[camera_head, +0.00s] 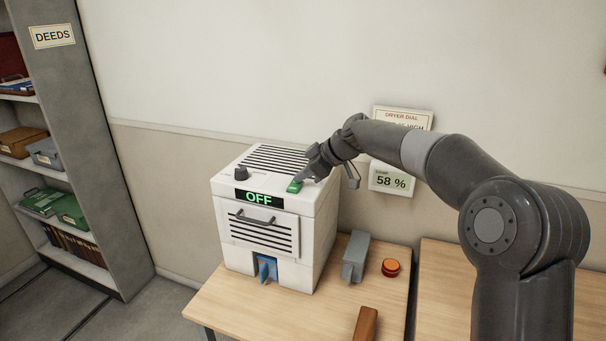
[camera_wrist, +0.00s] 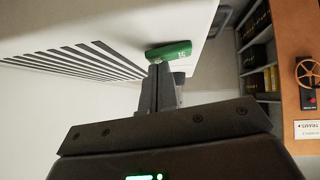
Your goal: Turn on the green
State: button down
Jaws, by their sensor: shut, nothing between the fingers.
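The green switch (camera_head: 295,187) is on the top front right corner of a white box-shaped dryer (camera_head: 318,232). It also shows as a green rocker in the wrist view (camera_wrist: 170,50). The dryer's front display (camera_head: 258,198) reads OFF in green. My gripper (camera_head: 311,172) is shut and empty, with its fingertips right at the green switch. In the wrist view the fingertips (camera_wrist: 160,70) end at the switch's edge. I cannot tell whether they touch it.
A black knob (camera_head: 241,173) stands on the dryer's top left. A grey block (camera_head: 355,257), an orange-red button (camera_head: 390,267) and a brown bar (camera_head: 365,324) are on the wooden table (camera_head: 225,310). A humidity sign (camera_head: 391,181) hangs behind. A shelf (camera_head: 95,150) stands left.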

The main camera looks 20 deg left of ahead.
jog(key=shift+w+f, duration=0.15)
jog(key=shift+f, duration=0.1)
jog(key=shift+s, duration=0.2)
jog(key=shift+s+r, duration=0.15)
jog(key=shift+s, duration=0.5)
